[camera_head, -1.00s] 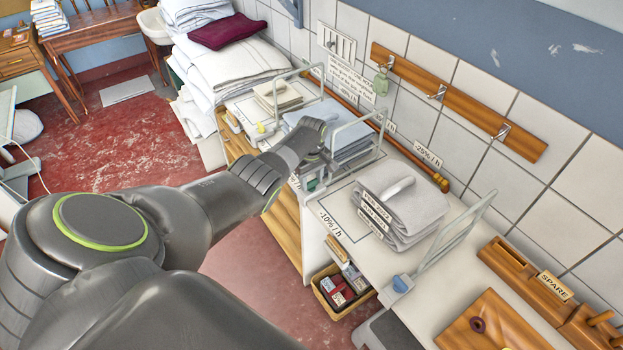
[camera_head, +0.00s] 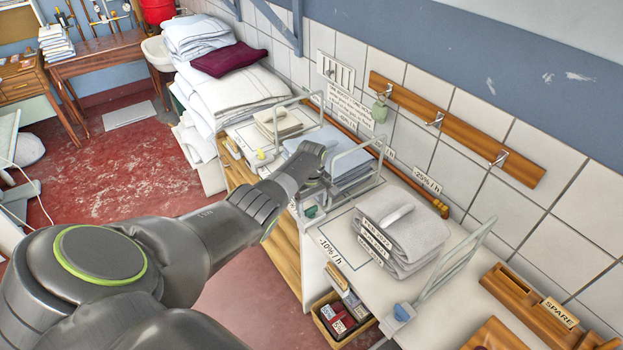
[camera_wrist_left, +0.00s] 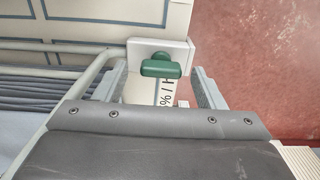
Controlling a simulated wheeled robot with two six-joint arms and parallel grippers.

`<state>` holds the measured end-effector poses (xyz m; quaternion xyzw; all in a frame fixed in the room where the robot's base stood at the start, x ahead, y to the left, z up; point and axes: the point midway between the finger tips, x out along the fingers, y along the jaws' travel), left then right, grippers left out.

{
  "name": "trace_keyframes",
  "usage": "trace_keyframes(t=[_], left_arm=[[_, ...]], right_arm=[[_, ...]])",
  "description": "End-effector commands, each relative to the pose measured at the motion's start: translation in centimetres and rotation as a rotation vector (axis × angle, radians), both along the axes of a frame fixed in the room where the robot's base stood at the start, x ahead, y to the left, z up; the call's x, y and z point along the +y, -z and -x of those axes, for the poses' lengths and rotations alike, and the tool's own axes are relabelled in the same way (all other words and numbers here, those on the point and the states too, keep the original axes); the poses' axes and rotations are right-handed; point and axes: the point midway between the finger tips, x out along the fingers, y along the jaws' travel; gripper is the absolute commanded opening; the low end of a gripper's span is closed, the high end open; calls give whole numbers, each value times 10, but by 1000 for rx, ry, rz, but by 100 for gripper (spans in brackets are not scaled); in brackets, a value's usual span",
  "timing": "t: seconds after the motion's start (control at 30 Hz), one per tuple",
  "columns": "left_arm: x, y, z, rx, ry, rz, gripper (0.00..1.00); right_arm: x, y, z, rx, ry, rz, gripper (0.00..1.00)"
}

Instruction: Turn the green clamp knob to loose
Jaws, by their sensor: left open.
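The green clamp knob (camera_head: 311,211) sits at the front edge of the counter, below the wire rack with blue cloths. In the left wrist view the green knob (camera_wrist_left: 160,66) is a bar-shaped handle on a pale block, lying crosswise in the picture. My left gripper (camera_head: 314,192) is open, its fingers on either side of the knob with visible gaps. I cannot tell how deep the knob sits between them. My right gripper is not in view.
Wire guards surround the folded blue cloths (camera_head: 345,160). A blue knob (camera_head: 403,312) and a yellow knob (camera_head: 262,155) sit along the same front edge. Folded grey cloths (camera_head: 400,240) lie to the right. An open box (camera_head: 340,318) is below the counter.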

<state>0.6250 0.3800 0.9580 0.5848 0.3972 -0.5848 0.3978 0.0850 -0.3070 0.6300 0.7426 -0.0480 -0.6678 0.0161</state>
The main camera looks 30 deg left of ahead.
Motion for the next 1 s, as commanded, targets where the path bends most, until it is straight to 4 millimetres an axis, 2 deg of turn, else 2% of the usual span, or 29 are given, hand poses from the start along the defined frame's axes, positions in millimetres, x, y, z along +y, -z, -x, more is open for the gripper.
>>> trace_keyframes(t=[0.37,0.8,1.0], left_arm=[[1,-50,0,-4,2,-2,64],[1,-134,-1,-6,1,-3,64],[0,-159,0,-3,0,-2,64]], right_arm=[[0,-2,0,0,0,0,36],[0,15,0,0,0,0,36],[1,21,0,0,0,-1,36]])
